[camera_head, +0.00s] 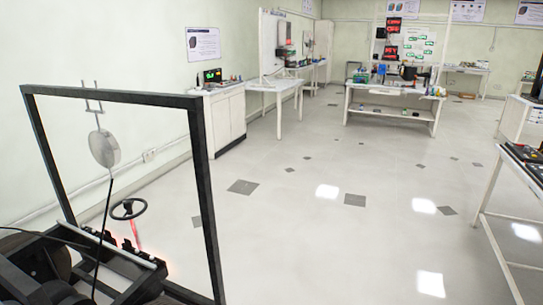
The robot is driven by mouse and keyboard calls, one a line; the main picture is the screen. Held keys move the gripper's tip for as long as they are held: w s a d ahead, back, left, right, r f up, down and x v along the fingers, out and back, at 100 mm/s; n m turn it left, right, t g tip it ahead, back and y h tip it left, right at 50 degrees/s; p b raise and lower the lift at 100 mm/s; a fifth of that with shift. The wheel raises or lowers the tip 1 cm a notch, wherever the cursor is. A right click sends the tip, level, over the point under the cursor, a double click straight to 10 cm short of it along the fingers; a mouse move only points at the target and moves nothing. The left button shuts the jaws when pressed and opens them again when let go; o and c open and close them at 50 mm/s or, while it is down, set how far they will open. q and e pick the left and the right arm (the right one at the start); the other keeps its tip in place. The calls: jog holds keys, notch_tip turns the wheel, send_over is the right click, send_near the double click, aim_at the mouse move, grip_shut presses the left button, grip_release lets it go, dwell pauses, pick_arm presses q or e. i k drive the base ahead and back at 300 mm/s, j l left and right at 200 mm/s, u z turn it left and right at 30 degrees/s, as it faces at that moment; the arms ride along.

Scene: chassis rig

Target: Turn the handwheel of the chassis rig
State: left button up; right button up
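The chassis rig stands at the lower left, with a tall black rectangular frame (202,185) and a dark base (128,268). The handwheel (141,203) is a small black ring with a hub, set just above the base inside the frame's outline. A red shaft (136,234) runs below it. A grey disc (104,148) hangs from a bracket in the upper part of the frame. Neither of my grippers is in view, and nothing is seen touching the handwheel.
A white cabinet (222,122) and a white table (275,86) stand along the left wall. A workbench (390,112) with equipment is at the back. Another table (500,185) is at the right edge. The floor in the middle is clear.

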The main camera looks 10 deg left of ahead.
aim_at(127, 205)
jog(key=i+l+u, duration=0.1)
jog(key=i+u, duration=0.35)
jog(key=i+l+u, duration=0.25)
jog(key=i+u, duration=0.2)
jog(key=i+l+u, duration=0.65)
jog(key=l+u, duration=0.2)
